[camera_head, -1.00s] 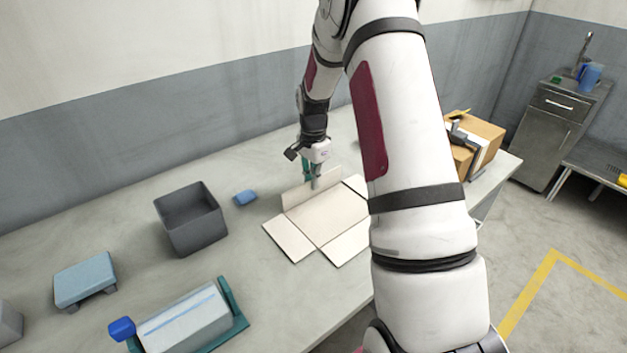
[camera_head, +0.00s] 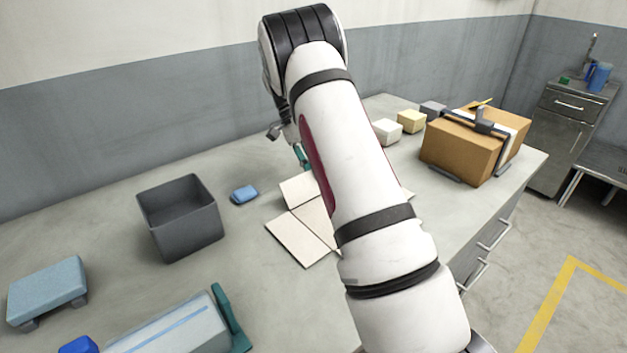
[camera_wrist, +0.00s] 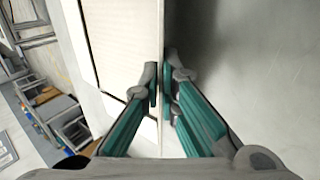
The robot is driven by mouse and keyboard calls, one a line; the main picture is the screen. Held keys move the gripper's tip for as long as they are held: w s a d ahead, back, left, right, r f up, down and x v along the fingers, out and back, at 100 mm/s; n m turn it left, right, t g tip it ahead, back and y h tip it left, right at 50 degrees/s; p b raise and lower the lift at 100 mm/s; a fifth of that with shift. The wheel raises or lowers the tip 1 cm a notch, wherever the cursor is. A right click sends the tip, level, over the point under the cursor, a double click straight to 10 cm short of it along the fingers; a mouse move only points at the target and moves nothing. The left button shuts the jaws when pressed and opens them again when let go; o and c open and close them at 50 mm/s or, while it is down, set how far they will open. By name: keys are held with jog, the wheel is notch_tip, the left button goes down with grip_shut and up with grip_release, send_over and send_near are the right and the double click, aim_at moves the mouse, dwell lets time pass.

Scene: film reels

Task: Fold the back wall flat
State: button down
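A pale flat cardboard carton (camera_head: 291,242) lies on the worktable, with my arm covering its right part in the head view. Its back wall (camera_head: 295,190) stands up from the rear edge; its exact lean is hard to tell. In the wrist view the back wall (camera_wrist: 160,30) is nearly edge-on, with the carton's inside (camera_wrist: 115,35) to its left and table to its right. My gripper (camera_wrist: 161,82) has one teal finger on each side of the wall, both tips close against it. In the head view only a bit of teal finger shows beside my arm.
A grey open bin (camera_head: 180,222) and a blue block (camera_head: 244,194) stand left of the carton. A brown box (camera_head: 455,148) with a strap tool stands to the right, near small blocks (camera_head: 411,121). Bare table (camera_head: 240,270) lies in front.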

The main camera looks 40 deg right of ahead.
jog(key=shift+w+f+g+b, duration=0.45)
jog(key=shift+g+b, duration=0.65)
jog(key=shift+b, duration=0.2)
jog(key=shift+r, duration=0.1)
jog(key=c, duration=1.8)
grip_release()
jog(key=shift+c, duration=0.2)
